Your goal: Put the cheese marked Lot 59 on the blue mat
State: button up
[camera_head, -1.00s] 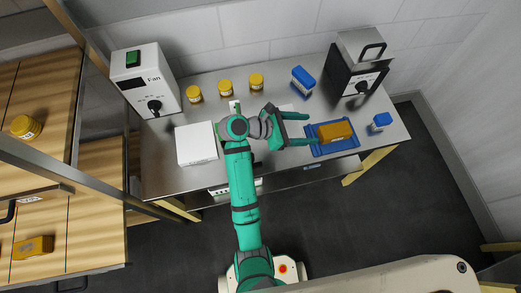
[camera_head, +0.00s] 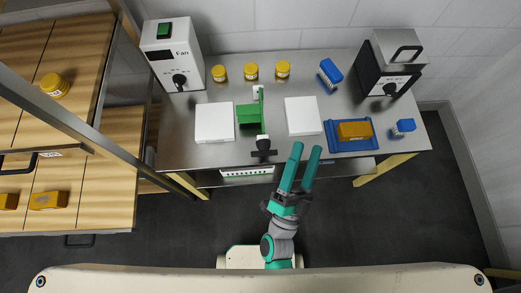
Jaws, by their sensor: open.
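The blue mat (camera_head: 331,142) lies at the right part of the metal table, with a raised rim. An orange block-shaped cheese (camera_head: 354,131) rests on it. I cannot read any lot mark. Two more orange blocks sit low in the wooden shelving at left: one orange block (camera_head: 48,200) and, at the picture's edge, another orange block (camera_head: 8,201). My gripper (camera_head: 306,150) is open and empty, its two green fingers parallel and apart. It is in front of the table's front edge, left of the mat, and touches no cheese.
A green press (camera_head: 250,113) stands between two white boards (camera_head: 214,122) and (camera_head: 303,116).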

jog(key=s+a+f+n+g+y, duration=0.7)
jog(key=s+a+f+n, duration=0.3)
jog(key=n, duration=0.4)
jog(key=shift+s+a+f+n, duration=0.4)
jog(key=shift+s+a, duration=0.2)
jog(key=shift+s, duration=0.3)
jog(key=c, duration=0.7)
jog(key=shift+w+a, duration=0.15)
jog(key=shift+c, duration=0.7)
